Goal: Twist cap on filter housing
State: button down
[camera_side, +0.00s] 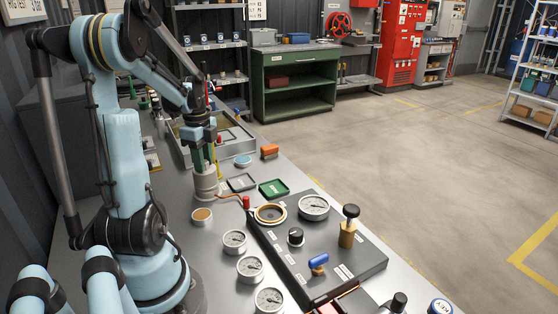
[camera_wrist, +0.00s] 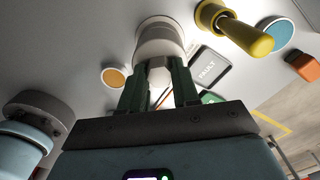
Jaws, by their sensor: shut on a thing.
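The pale grey, cylindrical filter housing (camera_side: 206,187) stands upright on the grey bench beside the black panel in the side view. In the wrist view the housing (camera_wrist: 160,36) is ahead of my fingers. My gripper (camera_side: 204,167) points down directly over it, with its green fingers at its top. In the wrist view my gripper (camera_wrist: 160,72) is shut on the narrower pale top part, which I take to be the cap (camera_wrist: 158,72). The fingers hide much of this part. I cannot tell how far the cap is seated.
A yellow-handled item (camera_wrist: 246,32) stands close by the housing. Several gauges and a black panel (camera_side: 345,262) are in front.

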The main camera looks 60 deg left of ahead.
jog(key=m, duration=0.5)
jog(key=c, duration=0.5)
grip_release()
jog(key=shift+r, duration=0.1)
jog(key=shift+r, duration=3.4)
